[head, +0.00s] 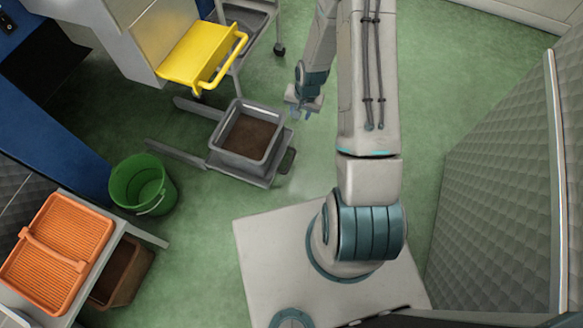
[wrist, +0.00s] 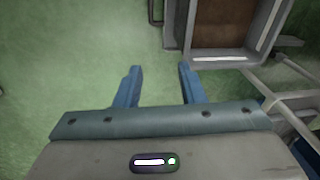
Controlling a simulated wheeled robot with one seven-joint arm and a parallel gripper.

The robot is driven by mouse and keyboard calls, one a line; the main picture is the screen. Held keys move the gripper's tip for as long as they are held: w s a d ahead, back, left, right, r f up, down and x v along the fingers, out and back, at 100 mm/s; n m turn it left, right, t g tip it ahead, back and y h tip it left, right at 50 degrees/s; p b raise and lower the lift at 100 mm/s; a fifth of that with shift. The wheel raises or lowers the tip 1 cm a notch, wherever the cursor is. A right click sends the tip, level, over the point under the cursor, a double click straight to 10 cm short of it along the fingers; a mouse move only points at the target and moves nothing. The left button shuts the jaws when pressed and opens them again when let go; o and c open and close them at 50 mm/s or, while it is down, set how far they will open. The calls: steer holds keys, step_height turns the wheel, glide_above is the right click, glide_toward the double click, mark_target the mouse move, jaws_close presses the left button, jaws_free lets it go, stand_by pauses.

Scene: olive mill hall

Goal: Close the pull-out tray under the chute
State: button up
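The pull-out tray (head: 243,175) is a grey platform on two rails, standing drawn out over the green floor. A grey bin (head: 270,158) with brown contents sits on it. A dark handle (head: 288,160) is on the tray's right end. In the wrist view the bin (wrist: 218,59) is at the upper right and part of the handle (wrist: 155,12) shows at the top edge. My gripper (head: 303,112) is beside the bin's upper right corner, apart from the handle. Its two blue fingers (wrist: 158,72) are apart with only floor between them. I cannot make out the chute for certain.
A yellow piece with a bar handle (head: 205,55) projects above the tray. A green bucket (head: 142,184) stands left of the tray, near the blue machine (head: 50,135). An orange ribbed crate (head: 58,255) is at lower left. Floor (head: 430,80) right of my arm is clear.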

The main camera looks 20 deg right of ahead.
steer(key=m+b, duration=0.2)
steer(key=b, duration=0.4)
glide_toward(291, 161)
steer(key=shift+y, duration=0.4)
steer(key=b+x, duration=0.1)
steer(key=x, duration=0.1)
steer(key=b+x, duration=0.2)
steer(key=x, duration=0.1)
steer(key=b+x, duration=0.1)
steer(key=x, duration=0.2)
steer(key=shift+d+f, duration=0.1)
steer(key=shift+d, duration=0.15)
jaws_close()
